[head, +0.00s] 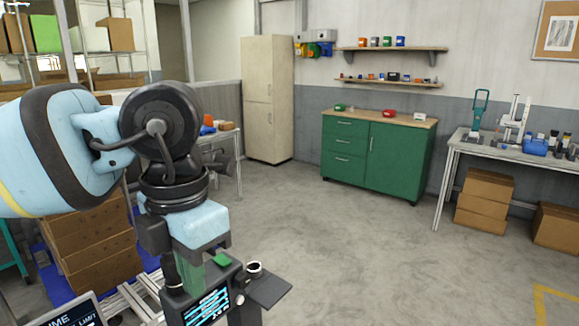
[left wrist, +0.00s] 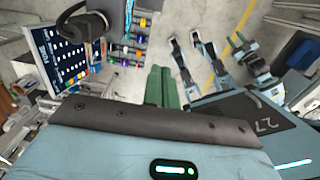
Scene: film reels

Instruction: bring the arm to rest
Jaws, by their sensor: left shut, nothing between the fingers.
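My left arm comes in from the left of the head view, and its gripper (head: 191,273) points down with green fingers. In the left wrist view the two green fingers (left wrist: 163,88) lie close together, shut, with nothing between them. In the head view the gripper hangs in front of a dark device with a lit screen (head: 207,308); I cannot tell whether they touch.
A small cup (head: 254,268) and a black plate (head: 270,287) are close right of my left gripper. Cardboard boxes (head: 95,245) are stacked behind the arm. A green cabinet (head: 376,155) and a workbench (head: 510,153) stand farther off. The floor (head: 370,250) between is clear.

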